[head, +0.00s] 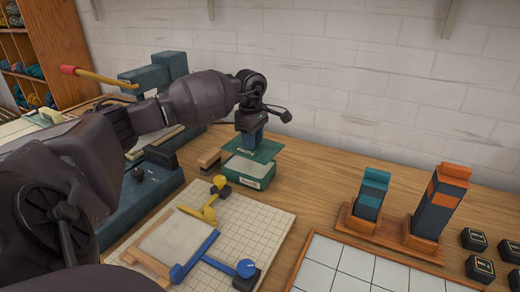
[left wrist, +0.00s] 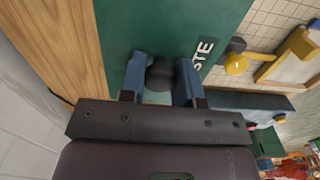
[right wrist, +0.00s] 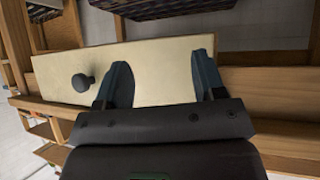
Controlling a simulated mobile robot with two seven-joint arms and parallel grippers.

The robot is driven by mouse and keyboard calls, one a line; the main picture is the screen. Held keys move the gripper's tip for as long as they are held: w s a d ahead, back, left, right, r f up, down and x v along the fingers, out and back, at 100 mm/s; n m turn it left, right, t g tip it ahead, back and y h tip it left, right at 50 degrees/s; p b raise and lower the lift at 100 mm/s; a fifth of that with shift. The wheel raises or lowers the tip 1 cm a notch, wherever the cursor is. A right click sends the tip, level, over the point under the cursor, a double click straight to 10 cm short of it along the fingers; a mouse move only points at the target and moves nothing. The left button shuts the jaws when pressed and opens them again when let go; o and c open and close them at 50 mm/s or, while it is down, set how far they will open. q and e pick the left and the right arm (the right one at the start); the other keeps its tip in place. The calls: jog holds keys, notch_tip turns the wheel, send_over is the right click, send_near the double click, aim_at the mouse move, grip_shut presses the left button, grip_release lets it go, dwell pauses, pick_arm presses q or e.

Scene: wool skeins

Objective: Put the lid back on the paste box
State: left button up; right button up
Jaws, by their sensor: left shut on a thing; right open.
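The green paste box (head: 255,183) stands on the wooden bench with its pale inside showing at the open top. The flat green lid (head: 268,149) is just above and slightly behind the box, apart from its rim as far as I can see. My left gripper (head: 250,137) points down at the lid. The box is hidden there. My right gripper (right wrist: 162,62) is open and empty, seen only in the right wrist view.
A gridded board (head: 268,222) with a blue and yellow jig lies in front of the box. A wooden block (head: 209,158) is left of it. Teal (head: 371,190) and orange-topped (head: 441,198) blocks stand right. A pale knobbed panel (right wrist: 150,75) is near my right gripper.

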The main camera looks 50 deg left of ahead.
pick_arm(q)
jog(key=shift+a+r, duration=0.35)
jog(key=shift+a, duration=0.2)
jog(key=shift+s+a+n, duration=0.1)
jog(key=shift+a+n, duration=0.2)
jog(key=shift+a, duration=0.05)
jog(key=shift+f, duration=0.1)
jog(key=shift+s+d+f, duration=0.1)
jog(key=shift+d+f, duration=0.05)
jog(key=shift+f, duration=0.25)
jog(key=shift+f+b, duration=0.35)
jog(key=shift+f, duration=2)
jog(key=shift+f+b, duration=0.4)
pick_arm(e)
jog(key=shift+w+a+f, duration=0.2)
jog(key=shift+a+f, duration=0.1)
jog(key=shift+f, duration=0.3)
jog(key=shift+s+d+f, duration=0.1)
jog(key=shift+s+f, duration=0.05)
jog(key=shift+f, duration=0.1)
